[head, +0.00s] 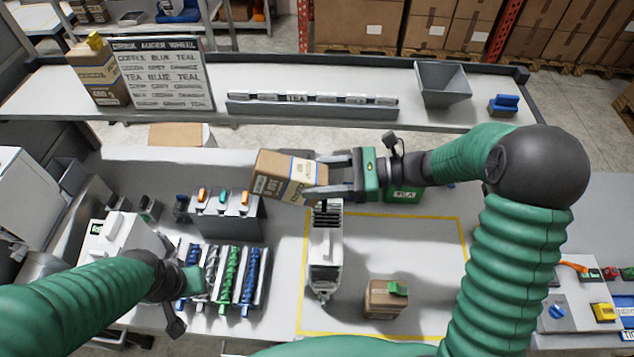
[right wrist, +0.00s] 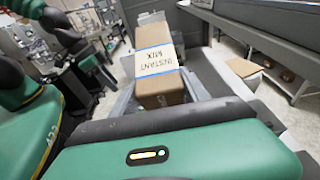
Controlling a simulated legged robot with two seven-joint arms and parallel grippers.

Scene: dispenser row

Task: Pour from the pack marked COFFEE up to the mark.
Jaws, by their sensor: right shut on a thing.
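My right gripper (head: 328,176) is shut on a brown pack (head: 290,178) with a white and blue band, held tilted above the top of a white dispenser (head: 325,250). In the right wrist view the band on this pack (right wrist: 157,75) reads INSTANT MIX; I cannot read COFFEE on it. The dispenser's dark slotted top lies just below the pack. A level mark cannot be made out. My left gripper (head: 193,281) is low over a row of coloured augers (head: 230,278); whether it is open or shut is unclear.
A yellow outline (head: 463,262) surrounds the dispenser and a small brown pack with a green cap (head: 388,298). A drink, auger and wheel sign (head: 160,75) and a yellow-capped pack (head: 98,72) stand on the back shelf. A grey hopper (head: 442,84) is at back right.

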